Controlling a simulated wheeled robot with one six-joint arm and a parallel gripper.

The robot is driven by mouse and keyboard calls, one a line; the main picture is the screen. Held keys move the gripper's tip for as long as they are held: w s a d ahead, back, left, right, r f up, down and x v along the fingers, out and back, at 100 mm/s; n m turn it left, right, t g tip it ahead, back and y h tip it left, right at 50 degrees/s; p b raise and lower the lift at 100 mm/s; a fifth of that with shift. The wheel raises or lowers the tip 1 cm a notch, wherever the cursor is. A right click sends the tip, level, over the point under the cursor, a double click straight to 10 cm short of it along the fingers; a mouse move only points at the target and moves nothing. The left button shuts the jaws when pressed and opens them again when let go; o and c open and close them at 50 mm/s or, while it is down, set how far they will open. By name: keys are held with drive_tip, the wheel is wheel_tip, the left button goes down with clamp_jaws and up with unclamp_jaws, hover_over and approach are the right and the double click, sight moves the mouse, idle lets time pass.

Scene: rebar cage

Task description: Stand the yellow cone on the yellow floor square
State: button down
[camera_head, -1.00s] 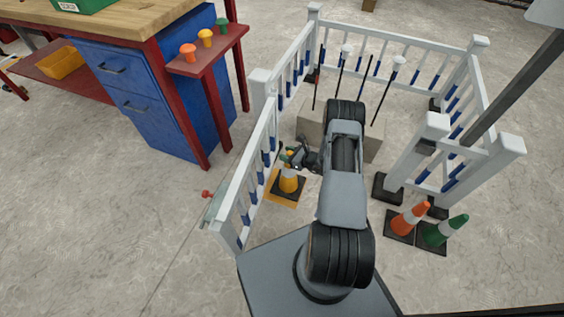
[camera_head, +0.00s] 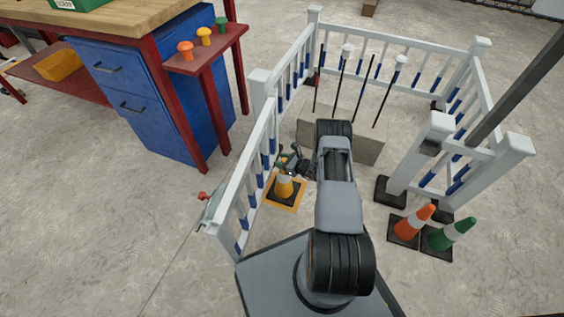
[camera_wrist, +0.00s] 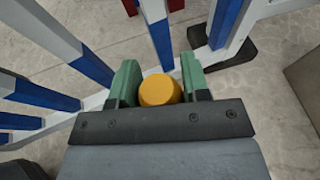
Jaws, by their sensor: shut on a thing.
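The yellow cone (camera_head: 284,187) with a pale band and a black base stands upright over the yellow floor square (camera_head: 294,204), beside the white railing. Orange-yellow edges of the square show around the black base. I cannot tell whether the base touches the floor. My gripper (camera_head: 286,163) is at the cone's top. In the wrist view the green fingers of my gripper (camera_wrist: 160,84) are closed on either side of the cone's round yellow top (camera_wrist: 160,91). The cone's lower part is hidden there.
White railings with blue bands (camera_head: 253,160) run close on the left. A grey block with black rods (camera_head: 368,148) stands behind my arm. A red shelf (camera_head: 207,52) holds coloured knobs.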

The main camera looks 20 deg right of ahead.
drive_tip(key=shift+f, duration=0.1)
drive_tip(key=c, duration=0.6)
unclamp_jaws()
